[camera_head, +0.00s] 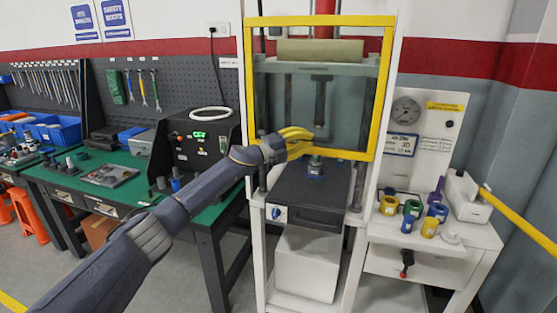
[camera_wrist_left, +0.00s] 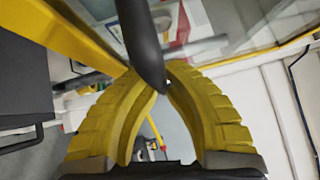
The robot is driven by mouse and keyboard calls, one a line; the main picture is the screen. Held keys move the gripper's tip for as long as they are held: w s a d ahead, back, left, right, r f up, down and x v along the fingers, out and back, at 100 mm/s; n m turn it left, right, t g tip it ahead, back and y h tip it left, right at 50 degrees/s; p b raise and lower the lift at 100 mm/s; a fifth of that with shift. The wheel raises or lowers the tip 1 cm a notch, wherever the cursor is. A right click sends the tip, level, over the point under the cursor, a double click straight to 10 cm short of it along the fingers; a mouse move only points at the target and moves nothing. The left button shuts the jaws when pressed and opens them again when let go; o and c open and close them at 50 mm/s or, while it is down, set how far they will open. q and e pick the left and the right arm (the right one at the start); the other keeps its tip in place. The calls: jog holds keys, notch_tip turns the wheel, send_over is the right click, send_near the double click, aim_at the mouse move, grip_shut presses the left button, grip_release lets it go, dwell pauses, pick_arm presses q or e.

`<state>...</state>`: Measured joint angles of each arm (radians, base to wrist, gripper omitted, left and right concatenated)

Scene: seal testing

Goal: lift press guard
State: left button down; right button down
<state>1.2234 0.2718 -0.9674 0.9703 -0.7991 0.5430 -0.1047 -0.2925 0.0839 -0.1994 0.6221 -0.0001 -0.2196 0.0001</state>
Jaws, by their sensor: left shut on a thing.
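The press guard (camera_head: 380,95) is a clear panel in a yellow frame on the front of the white press. It hangs upright, its lower bar just above the dark press bed. My left gripper (camera_head: 308,142) reaches in from the left to the lower part of the guard. In the left wrist view its yellow ribbed fingers (camera_wrist_left: 166,85) close together on a dark rod-like handle (camera_wrist_left: 143,40) of the guard. A yellow frame bar (camera_wrist_left: 75,35) runs beside it. My right gripper is not in view.
A black control box (camera_head: 197,145) stands left of the press. Coloured rings (camera_head: 412,208) lie on the white side table at right, near a yellow bar (camera_head: 520,220).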

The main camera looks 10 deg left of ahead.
aim_at(308, 118)
pick_arm(q)
notch_tip(308, 118, up, 7)
jog(key=shift+r, duration=0.2)
dwell(0.3)
jog(key=c, duration=1.4)
grip_release()
jog(key=shift+f, duration=0.1)
jog(key=v, duration=1.2)
